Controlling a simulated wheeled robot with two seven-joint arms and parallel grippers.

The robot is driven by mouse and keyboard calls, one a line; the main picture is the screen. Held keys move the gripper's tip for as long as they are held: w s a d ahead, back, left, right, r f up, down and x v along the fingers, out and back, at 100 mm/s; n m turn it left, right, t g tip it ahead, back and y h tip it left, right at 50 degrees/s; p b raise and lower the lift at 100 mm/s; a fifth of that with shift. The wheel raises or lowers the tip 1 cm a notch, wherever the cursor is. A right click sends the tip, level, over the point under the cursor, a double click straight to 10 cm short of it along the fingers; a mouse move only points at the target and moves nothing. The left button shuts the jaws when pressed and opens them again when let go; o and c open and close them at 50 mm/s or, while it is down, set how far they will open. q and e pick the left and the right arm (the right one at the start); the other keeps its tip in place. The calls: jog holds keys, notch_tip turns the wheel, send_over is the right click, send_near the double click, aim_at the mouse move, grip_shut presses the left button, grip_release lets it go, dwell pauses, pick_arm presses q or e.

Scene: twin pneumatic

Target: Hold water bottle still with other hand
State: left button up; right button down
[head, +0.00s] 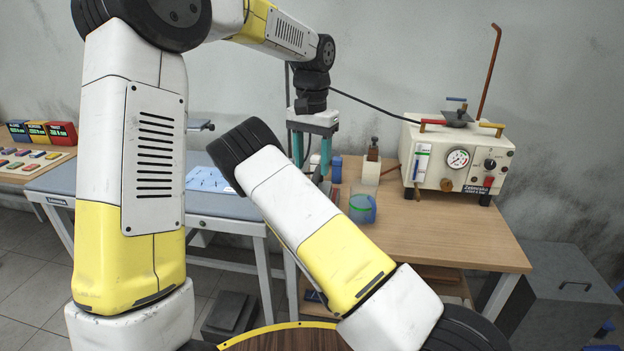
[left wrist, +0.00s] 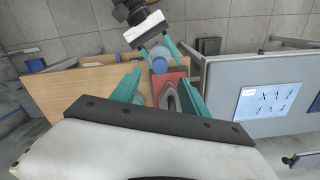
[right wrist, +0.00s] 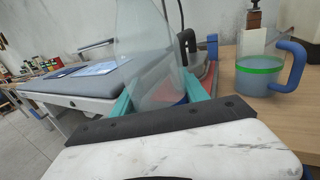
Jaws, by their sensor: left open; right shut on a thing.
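The clear water bottle (right wrist: 150,50) stands between the teal fingers of my right gripper (right wrist: 158,88), which is shut on it. Some blue shows low on it. In the left wrist view the bottle (left wrist: 160,65) appears from above as a blue round shape, with the right gripper's fingers beside it. My left gripper (head: 312,165) is open and points down over the left part of the wooden table. In its wrist view nothing is clasped between its fingers (left wrist: 160,78).
A grey iron (left wrist: 171,98) on a red base sits close to the bottle. A green-banded jug with a blue handle (right wrist: 262,72) stands to the right on the wooden table (head: 450,235). A gauge box (head: 455,158) stands behind. A grey ironing table (head: 215,205) is on the left.

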pick_arm(q)
notch_tip(320, 180, up, 5)
dwell(0.6)
jog(key=s+a+n+h, duration=0.1)
jog(key=s+a+n, duration=0.1)
jog(key=s+a, duration=0.35)
jog(key=s+a+n+t+h, duration=0.1)
jog(key=s+a+n, duration=0.15)
jog(key=a, duration=0.65)
jog(key=s+a+n, duration=0.1)
jog(key=s+a, duration=0.4)
jog(key=a, duration=0.2)
jog(key=s+d+t, duration=0.3)
jog(key=s+t, duration=0.2)
jog(key=s, duration=0.5)
jog(key=shift+r, duration=0.3)
jog(key=shift+s+d, duration=0.1)
